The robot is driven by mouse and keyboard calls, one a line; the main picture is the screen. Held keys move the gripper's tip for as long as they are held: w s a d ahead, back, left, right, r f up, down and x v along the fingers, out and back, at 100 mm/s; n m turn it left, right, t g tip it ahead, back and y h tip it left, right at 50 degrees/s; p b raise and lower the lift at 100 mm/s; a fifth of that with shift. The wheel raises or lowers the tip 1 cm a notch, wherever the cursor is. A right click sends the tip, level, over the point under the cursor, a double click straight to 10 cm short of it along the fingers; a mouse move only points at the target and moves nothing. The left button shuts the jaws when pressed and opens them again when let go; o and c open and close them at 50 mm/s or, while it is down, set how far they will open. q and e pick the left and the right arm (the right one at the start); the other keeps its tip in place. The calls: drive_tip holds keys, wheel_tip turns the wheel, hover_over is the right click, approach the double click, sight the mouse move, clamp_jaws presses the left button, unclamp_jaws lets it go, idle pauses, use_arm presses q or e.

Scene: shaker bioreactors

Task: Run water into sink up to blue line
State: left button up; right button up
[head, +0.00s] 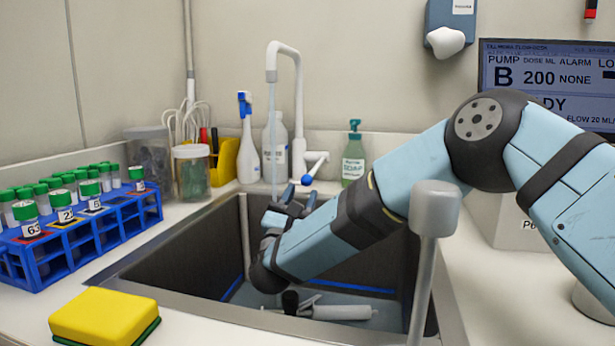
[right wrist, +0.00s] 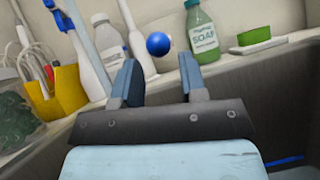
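The white gooseneck tap (head: 298,110) stands behind the sink (head: 225,262). A thin, pale water stream (head: 273,140) runs down from its spout into the basin. The tap's lever ends in a blue ball (head: 307,180), which also shows in the right wrist view (right wrist: 158,43). My right gripper (head: 297,197) reaches over the sink just below the ball. Its fingers are open (right wrist: 158,72), and the ball shows between and beyond the tips, not gripped. The blue line (head: 345,285) runs low along the basin walls. The basin floor looks bluish; the water level is hard to tell. My left gripper is out of view.
A blue rack (head: 110,232) of green-capped tubes and a yellow sponge (head: 105,318) are left of the sink. Behind it stand jars, a yellow holder (head: 228,160), bottles and a green soap bottle (head: 354,157). A grey cylinder (head: 343,312) lies in the basin.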

use_arm(q)
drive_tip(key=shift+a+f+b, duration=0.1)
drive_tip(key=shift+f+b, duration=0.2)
drive_tip(key=shift+b, duration=0.15)
use_arm(e)
drive_tip(key=s+a, duration=0.5)
drive_tip(key=s, duration=0.5)
drive_tip(key=shift+s, duration=0.25)
drive_tip(key=shift+r, duration=0.1)
